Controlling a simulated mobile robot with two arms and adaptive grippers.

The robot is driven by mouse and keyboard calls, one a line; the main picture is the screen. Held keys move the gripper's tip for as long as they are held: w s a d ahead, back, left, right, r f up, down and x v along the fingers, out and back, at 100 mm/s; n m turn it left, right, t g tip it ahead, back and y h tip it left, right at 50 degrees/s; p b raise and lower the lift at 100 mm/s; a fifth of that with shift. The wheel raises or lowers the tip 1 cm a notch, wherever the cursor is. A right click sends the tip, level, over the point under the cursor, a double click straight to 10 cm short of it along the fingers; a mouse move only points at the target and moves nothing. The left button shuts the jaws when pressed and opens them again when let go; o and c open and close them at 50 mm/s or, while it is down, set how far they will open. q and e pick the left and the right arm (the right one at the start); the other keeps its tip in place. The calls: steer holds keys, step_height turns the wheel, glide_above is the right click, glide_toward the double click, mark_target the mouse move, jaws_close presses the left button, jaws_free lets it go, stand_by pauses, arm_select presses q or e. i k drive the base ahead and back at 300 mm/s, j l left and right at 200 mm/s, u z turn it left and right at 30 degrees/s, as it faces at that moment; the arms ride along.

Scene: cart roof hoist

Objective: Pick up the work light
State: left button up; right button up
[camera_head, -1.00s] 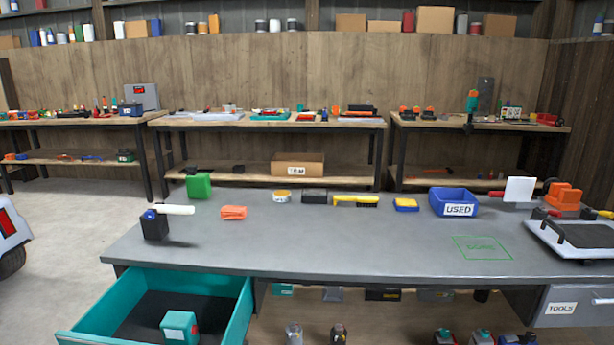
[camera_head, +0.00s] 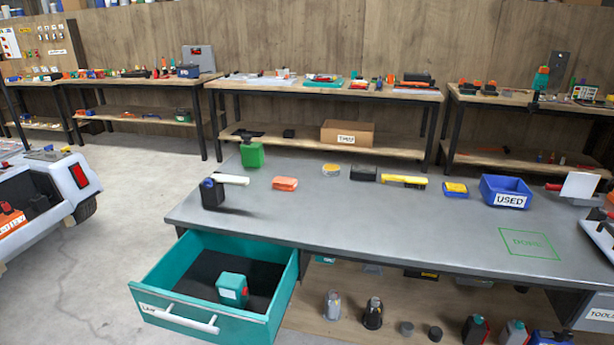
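What looks like the work light (camera_head: 211,193) stands upright near the left end of the grey workbench (camera_head: 335,217). It has a black block body, a blue knob and a white tube pointing right. Nothing touches it. The teal drawer (camera_head: 205,325) below it is open, with a teal and white block (camera_head: 232,290) lying on its dark liner. Neither of my grippers is in view.
On the bench are a green can (camera_head: 251,155), an orange cloth (camera_head: 285,184), a yellow-black tool (camera_head: 404,181), a yellow-blue sponge (camera_head: 455,190) and a blue USED bin (camera_head: 506,192). A green outlined square (camera_head: 530,243) is empty. A white cart (camera_head: 50,195) stands left on open floor.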

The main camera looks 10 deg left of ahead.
mark_target(229, 287)
steer(key=u, duration=1.1)
